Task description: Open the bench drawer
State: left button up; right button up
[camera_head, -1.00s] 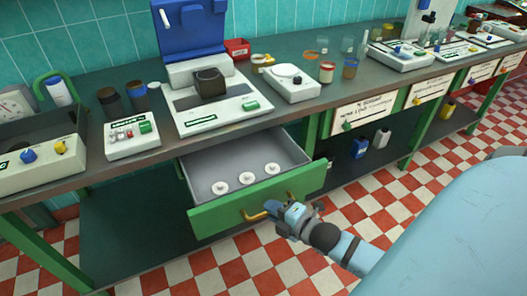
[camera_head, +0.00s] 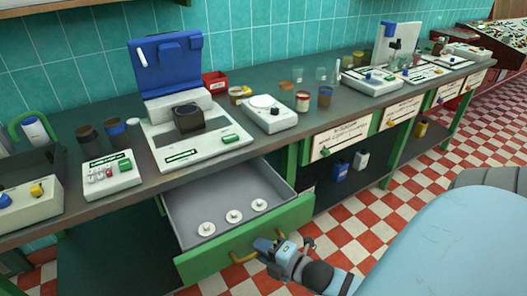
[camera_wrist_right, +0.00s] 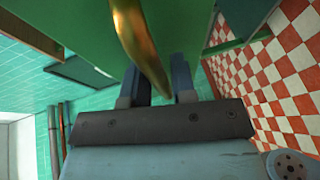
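The bench drawer (camera_head: 222,193) stands well out from under the bench, with its grey inside showing. Three small white discs (camera_head: 234,216) lie in it near the front. Its green front (camera_head: 205,262) carries a brass handle (camera_head: 243,257), which also shows in the wrist view (camera_wrist_right: 138,45). My right gripper (camera_head: 264,246) is at the right part of the handle. In the wrist view its two dark fingers (camera_wrist_right: 159,85) lie on either side of the brass bar, close against it, and look shut on it. My left gripper is not in view.
The bench top (camera_head: 240,158) holds several devices, including a blue and white machine (camera_head: 167,62) and a white scale (camera_head: 267,113). Labelled drawer fronts (camera_head: 342,139) to the right look shut. Blue and white bottles (camera_head: 341,170) stand on the lower shelf. Checkered floor is open at the right.

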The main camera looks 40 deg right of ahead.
jog(key=shift+s, duration=0.15)
jog(key=p+v, duration=0.1)
jog(key=v, duration=1.2)
jog(key=shift+s, duration=0.25)
jog(key=shift+d, duration=0.15)
